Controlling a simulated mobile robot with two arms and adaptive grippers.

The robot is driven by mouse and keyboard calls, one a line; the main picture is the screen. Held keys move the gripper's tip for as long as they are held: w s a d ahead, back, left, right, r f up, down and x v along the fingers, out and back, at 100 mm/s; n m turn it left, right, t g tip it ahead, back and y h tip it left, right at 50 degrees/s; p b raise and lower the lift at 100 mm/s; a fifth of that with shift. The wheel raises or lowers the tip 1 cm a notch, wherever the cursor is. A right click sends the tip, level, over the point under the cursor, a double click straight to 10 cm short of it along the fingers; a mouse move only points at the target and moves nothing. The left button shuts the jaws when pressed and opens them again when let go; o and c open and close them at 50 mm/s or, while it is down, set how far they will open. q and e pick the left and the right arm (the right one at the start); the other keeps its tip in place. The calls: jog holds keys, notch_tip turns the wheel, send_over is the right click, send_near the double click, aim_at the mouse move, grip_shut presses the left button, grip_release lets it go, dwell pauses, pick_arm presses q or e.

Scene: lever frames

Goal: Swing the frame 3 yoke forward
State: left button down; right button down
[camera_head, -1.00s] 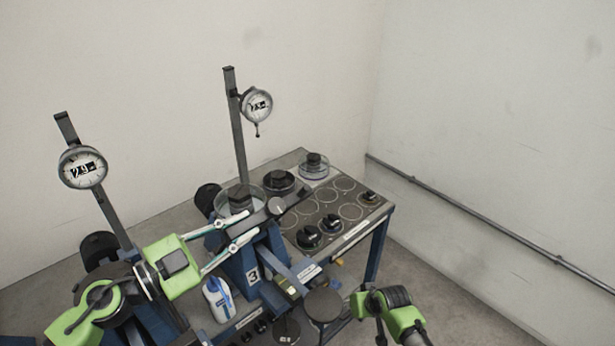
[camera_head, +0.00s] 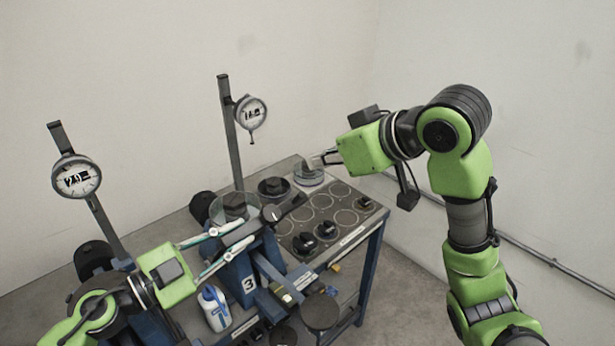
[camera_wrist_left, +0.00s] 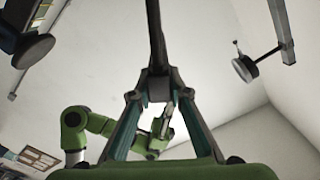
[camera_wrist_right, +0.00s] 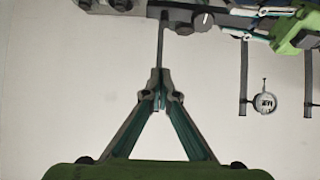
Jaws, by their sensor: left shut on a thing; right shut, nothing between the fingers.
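Frame 3 is a blue stand (camera_head: 238,272) with a white "3" label, at the middle of the head view. A dark beam with a round grey knob (camera_head: 271,214) lies across its top, beside a clear dish (camera_head: 222,212) holding a dark weight. My left gripper (camera_head: 247,233) reaches over the stand from the left. In the left wrist view its fingers are closed on a dark bar (camera_wrist_left: 156,40); which part of the frame this is I cannot tell. My right gripper (camera_head: 313,161) is shut and empty by the clear dish at the bench's back.
A post carries a dial gauge (camera_head: 251,112) behind frame 3; another dial gauge (camera_head: 77,176) stands at left. The bench plate (camera_head: 318,227) has ringed spots and black weights (camera_head: 304,243). A white-blue bottle (camera_head: 215,308) stands beside frame 3. Walls close the back and right.

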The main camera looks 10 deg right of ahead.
jog(key=x, duration=0.9)
jog(key=shift+w+a+f, duration=0.1)
jog(key=shift+a+f, duration=0.1)
jog(key=shift+a, duration=0.05)
jog(key=shift+s+d+f, duration=0.75)
jog(key=shift+s+f, duration=0.2)
jog(key=shift+s, duration=0.05)
jog(key=shift+s+d+f, duration=0.2)
jog(key=shift+s+d, duration=0.05)
jog(key=shift+s, duration=0.05)
jog(key=shift+f, duration=0.1)
